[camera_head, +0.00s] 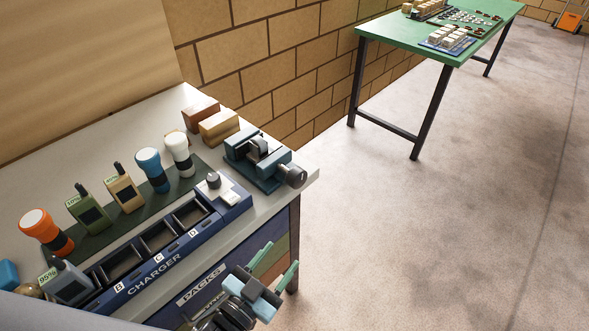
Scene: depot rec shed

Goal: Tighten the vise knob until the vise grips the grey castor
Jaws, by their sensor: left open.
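The blue vise (266,184) sits at the right end of the white bench, near its corner. Its dark grey knob (292,175) faces right, towards the bench edge. The grey castor (257,147) stands between the vise jaws; I cannot tell whether both jaws touch it. My left gripper (281,257) is open, with its two green fingers apart and nothing between them. It is in front of the bench's front side, below the vise in the picture and apart from the knob. My right gripper is not in view.
A blue charger (155,262) with several bays lies along the bench (95,128) front. Torches and radios, including an orange torch (45,228), stand behind it. Two small blocks (218,125) lie left of the vise. A green table (400,37) stands farther back; the floor between is clear.

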